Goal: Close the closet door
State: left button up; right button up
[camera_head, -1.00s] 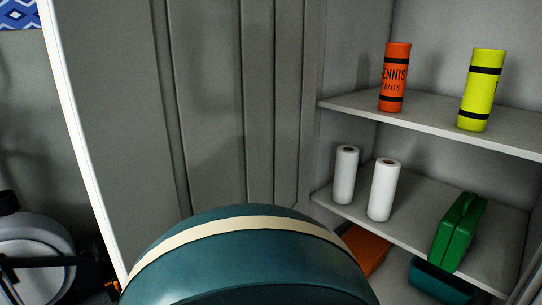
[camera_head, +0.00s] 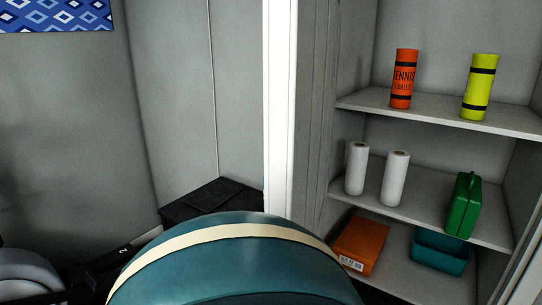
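The closet door (camera_head: 314,110) is open. I see it almost edge-on in the head view, left of the shelves. Its white edge (camera_head: 281,100) runs from the top of the picture down to behind the teal rounded part of my own body at the bottom. Its grey panelled face is a narrow strip beside the shelves. The closet's inside (camera_head: 440,113) is uncovered at the right. Neither of my grippers is in view, so I cannot tell whether either touches the door. The lower end of the door is hidden.
The closet shelves hold an orange tube (camera_head: 404,78), a yellow tube (camera_head: 479,87), white rolls (camera_head: 394,180), a green case (camera_head: 463,205), an orange box (camera_head: 361,245) and a teal bin (camera_head: 440,250). A black box (camera_head: 209,199) stands against the wall left of the door.

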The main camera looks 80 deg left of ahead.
aim_at(301, 38)
jog(key=k+j+u, duration=0.1)
jog(key=u, duration=0.25)
jog(key=k+j+u, duration=0.45)
jog(key=u, duration=0.25)
jog(key=j+u, duration=0.2)
jog(key=j, duration=0.2)
jog(key=k+j+u, duration=0.15)
jog(key=j, duration=0.25)
